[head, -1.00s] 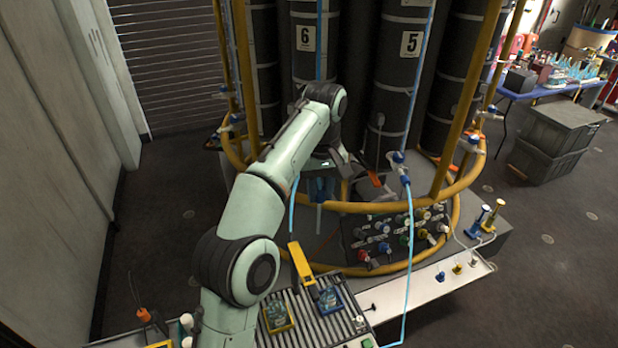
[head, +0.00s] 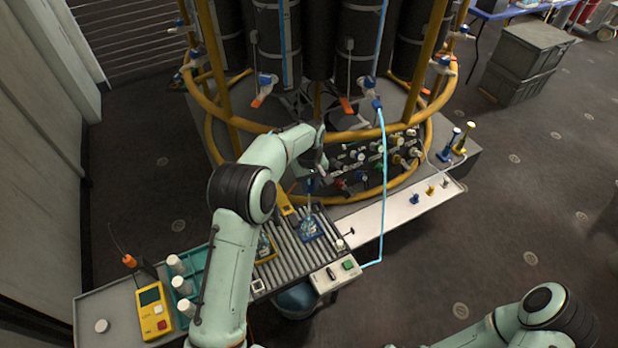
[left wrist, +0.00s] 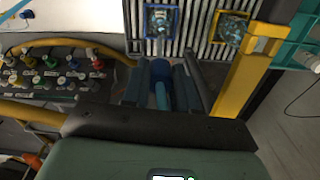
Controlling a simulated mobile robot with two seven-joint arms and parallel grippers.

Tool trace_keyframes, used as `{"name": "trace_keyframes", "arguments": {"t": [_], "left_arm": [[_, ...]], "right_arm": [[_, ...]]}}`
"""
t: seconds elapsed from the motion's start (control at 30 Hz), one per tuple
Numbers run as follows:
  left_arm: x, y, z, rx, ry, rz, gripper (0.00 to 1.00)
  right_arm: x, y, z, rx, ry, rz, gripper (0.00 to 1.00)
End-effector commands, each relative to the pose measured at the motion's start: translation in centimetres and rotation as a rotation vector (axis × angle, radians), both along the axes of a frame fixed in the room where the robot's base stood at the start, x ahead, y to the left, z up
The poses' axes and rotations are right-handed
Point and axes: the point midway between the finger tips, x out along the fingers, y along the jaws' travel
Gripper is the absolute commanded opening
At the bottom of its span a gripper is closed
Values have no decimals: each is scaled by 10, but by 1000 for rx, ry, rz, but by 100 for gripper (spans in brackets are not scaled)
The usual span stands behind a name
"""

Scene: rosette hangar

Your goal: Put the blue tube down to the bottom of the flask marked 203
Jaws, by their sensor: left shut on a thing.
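My left gripper (head: 312,178) is above the roller conveyor, close over the flask in the blue frame (head: 311,229). In the left wrist view it (left wrist: 160,88) is shut on the blue tube (left wrist: 161,74), which has a dark blue fitting. The flask in the blue frame (left wrist: 158,20) is just beyond the tube's end in that view. A second flask, in a yellow frame (head: 266,246), sits to its left on the rollers; it also shows in the wrist view (left wrist: 232,31). I cannot read 203 on either. My right gripper is out of view.
Behind is a panel of coloured knobs (head: 370,165) and the yellow pipe ring (head: 350,134). A control box (head: 335,274) is at the conveyor's front, with a light blue hose (head: 382,190). A teal rack (head: 190,275) stands left.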

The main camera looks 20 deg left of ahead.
Motion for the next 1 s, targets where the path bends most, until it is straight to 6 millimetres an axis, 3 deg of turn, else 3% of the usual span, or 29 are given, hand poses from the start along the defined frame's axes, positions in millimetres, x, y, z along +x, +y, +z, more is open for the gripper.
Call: {"name": "trace_keyframes", "arguments": {"t": [0.13, 1.0], "left_arm": [[-2, 0, -19, 0, 3, -1, 3], [1, 0, -21, 0, 0, 0, 3]], "right_arm": [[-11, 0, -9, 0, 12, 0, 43], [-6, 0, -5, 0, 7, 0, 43]]}}
